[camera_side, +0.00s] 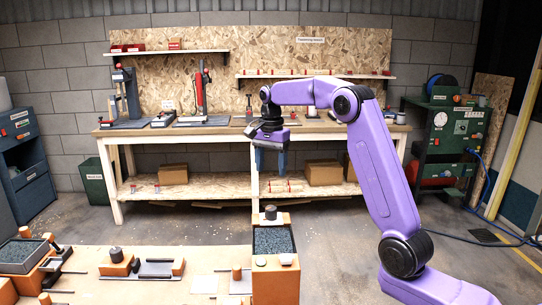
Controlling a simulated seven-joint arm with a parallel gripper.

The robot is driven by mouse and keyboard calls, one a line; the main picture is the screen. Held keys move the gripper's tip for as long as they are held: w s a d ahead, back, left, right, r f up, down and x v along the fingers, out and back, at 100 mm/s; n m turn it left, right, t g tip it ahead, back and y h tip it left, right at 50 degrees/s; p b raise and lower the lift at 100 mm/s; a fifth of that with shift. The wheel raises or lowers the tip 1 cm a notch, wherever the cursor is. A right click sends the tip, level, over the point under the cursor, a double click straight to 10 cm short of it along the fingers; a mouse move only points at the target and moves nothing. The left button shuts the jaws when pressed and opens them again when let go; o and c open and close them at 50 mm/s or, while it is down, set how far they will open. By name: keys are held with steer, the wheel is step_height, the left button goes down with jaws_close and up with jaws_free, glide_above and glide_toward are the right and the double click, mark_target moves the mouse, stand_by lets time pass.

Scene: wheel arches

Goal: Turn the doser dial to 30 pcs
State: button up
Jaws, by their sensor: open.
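My gripper (270,172) points down above an orange doser-like box (275,287) at the front middle, with a clear gap between them. Its fingers are apart, with nothing visible between them. The box has an open top filled with dark granules. A dark round knob (270,212) stands on a block at its far end. Two pale round parts sit on its near end, a left one (260,262) and a right one (286,259). I cannot tell which of these round parts is the dial, and no 30 pcs mark or setting is readable.
A light work table (205,262) fills the front left. A wooden bench (225,131) stands behind. Open floor (340,230) lies right of the box.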

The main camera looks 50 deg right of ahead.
steer(key=shift+r, duration=1.45)
steer(key=s+a+f+n, duration=0.3)
steer(key=s+a+n, duration=1.05)
steer(key=a, duration=0.35)
steer(key=s+f+n, duration=0.2)
steer(key=s+n, duration=0.2)
steer(key=s, duration=0.4)
steer(key=s+d+f+n, duration=0.1)
steer(key=s+f+n, duration=0.2)
steer(key=s, duration=0.6)
steer(key=s+f+n, duration=0.3)
steer(key=s+n, duration=0.4)
steer(key=s, duration=0.1)
steer(key=shift+s+d, duration=0.15)
steer(key=shift+d, duration=0.25)
steer(key=shift+r, duration=0.1)
